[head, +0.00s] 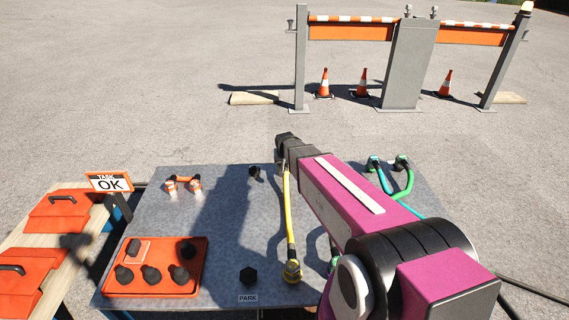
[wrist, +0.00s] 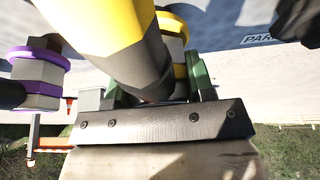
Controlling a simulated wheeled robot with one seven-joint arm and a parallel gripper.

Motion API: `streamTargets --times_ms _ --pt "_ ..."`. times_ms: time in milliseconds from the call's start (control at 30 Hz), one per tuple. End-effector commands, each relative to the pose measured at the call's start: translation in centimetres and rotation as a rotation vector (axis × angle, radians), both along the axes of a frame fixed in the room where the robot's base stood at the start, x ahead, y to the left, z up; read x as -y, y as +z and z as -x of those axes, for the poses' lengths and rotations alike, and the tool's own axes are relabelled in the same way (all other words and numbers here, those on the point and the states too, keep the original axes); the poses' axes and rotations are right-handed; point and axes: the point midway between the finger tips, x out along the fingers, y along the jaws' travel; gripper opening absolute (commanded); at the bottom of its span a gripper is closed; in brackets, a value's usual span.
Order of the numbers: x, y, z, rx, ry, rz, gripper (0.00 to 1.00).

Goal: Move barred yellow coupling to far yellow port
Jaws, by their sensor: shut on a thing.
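My gripper (head: 282,164) is over the far middle part of the grey panel. In the wrist view my gripper (wrist: 157,88) has its green fingers closed on the yellow coupling with black bars (wrist: 118,40). A yellow cable (head: 289,215) runs from my gripper toward the front of the panel, to a yellow fitting (head: 292,271) near the front edge. In the wrist view a yellow-ringed white part (wrist: 174,26) shows behind the held coupling; I cannot tell whether they touch. The far yellow port is not clear in the head view, where my arm covers that area.
An orange tray (head: 198,289) with several black plugs lies front left. A black post (head: 248,275) stands by the PARK label. A purple-ringed part (wrist: 38,72) is near my gripper.

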Motion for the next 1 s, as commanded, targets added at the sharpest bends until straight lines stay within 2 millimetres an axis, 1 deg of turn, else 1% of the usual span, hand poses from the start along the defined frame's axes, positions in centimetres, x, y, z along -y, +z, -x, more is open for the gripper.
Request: streamTargets --times_ms 167,200,267,533,667,767,1000 --pt "0.0 -0.3 0.0 0.0 0.0 0.0 0.2" --pt "0.0 -0.3 0.0 0.0 0.0 0.0 0.59" --pt "0.0 -0.3 0.0 0.0 0.0 0.0 0.78" --pt "0.0 -0.3 0.0 0.0 0.0 0.0 0.79" --pt "0.0 0.4 0.3 0.001 0.0 0.0 0.79" --pt "0.0 1.6 0.9 0.001 0.0 0.0 0.79" --pt "0.0 5.9 2.7 0.002 0.0 0.0 0.79"
